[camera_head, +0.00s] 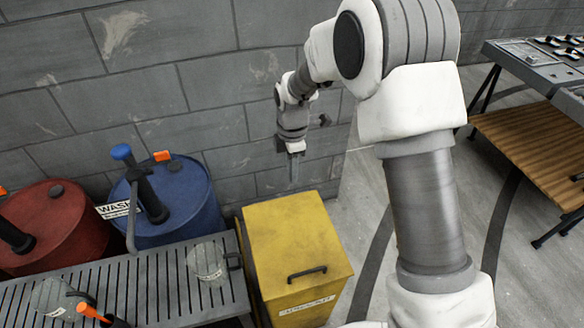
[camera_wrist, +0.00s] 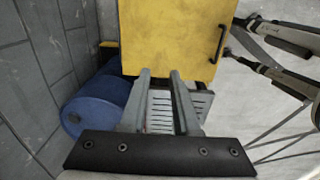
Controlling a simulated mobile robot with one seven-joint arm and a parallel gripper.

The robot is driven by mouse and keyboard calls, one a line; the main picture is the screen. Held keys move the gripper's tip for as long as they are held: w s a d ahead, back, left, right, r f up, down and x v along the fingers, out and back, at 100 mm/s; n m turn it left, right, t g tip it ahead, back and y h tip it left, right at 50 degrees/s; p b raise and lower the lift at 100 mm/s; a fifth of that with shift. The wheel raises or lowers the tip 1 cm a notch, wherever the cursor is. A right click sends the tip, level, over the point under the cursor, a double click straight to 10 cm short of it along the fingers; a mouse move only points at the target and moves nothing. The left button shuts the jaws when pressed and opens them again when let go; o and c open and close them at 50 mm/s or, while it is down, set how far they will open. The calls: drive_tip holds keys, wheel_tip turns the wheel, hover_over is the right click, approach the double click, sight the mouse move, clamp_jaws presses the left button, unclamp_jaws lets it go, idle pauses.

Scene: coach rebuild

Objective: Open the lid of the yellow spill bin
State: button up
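The yellow spill bin (camera_head: 290,240) stands on the floor against the block wall, with its lid shut. A black bar handle (camera_head: 307,273) sits on the lid near its front edge, above a white label (camera_head: 307,305). In the wrist view the yellow lid (camera_wrist: 170,35) fills the top middle, with the handle (camera_wrist: 217,43) at its right. My gripper (camera_head: 294,184) hangs above the bin's rear edge near the wall, away from the handle. In the wrist view my gripper (camera_wrist: 160,74) has its two fingers apart with nothing between them.
A slatted grey bench (camera_head: 150,285) with clear containers (camera_head: 207,261) stands left of the bin. Behind it are a blue drum (camera_head: 175,205) with a pump and a red drum (camera_head: 55,225). A workbench (camera_head: 535,65) is at right. The floor right of the bin is clear.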

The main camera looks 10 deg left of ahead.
drive_tip(key=shift+o, duration=0.7)
wheel_tip(320, 180, up, 18)
drive_tip(key=shift+s+f, duration=0.2)
drive_tip(key=shift+f, duration=0.05)
drive_tip(key=shift+d, duration=0.1)
